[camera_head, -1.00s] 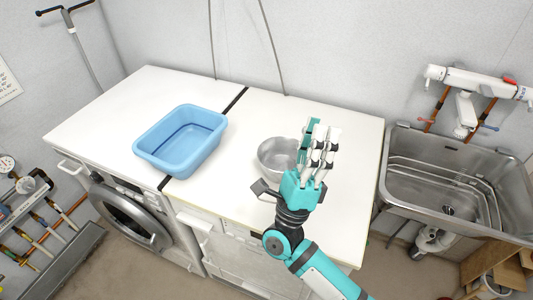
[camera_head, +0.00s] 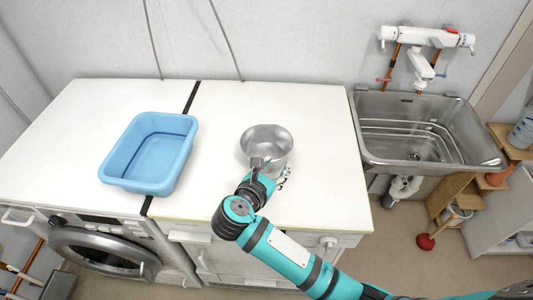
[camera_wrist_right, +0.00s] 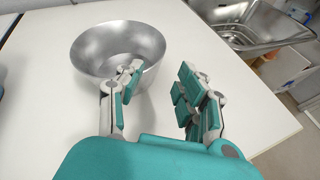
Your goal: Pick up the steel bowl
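The steel bowl (camera_head: 266,140) stands upright on the white worktop, right of the dark seam. It also shows in the right wrist view (camera_wrist_right: 112,42), at upper left, with its inside empty. My right gripper (camera_head: 278,178) is at the bowl's near side, low by the worktop; its fingers are partly hidden behind its wrist. In the right wrist view, the gripper (camera_wrist_right: 160,84) is open with a clear gap between its fingers. The left finger overlaps the bowl's near wall; I cannot tell whether it touches. My left gripper is in neither view.
A blue plastic tub (camera_head: 152,155) sits on the worktop (camera_head: 215,190) to the left. A steel sink (camera_head: 420,130) with a wall tap is to the right, past the worktop's edge. A washing machine (camera_head: 100,250) is below. The worktop between tub and bowl is clear.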

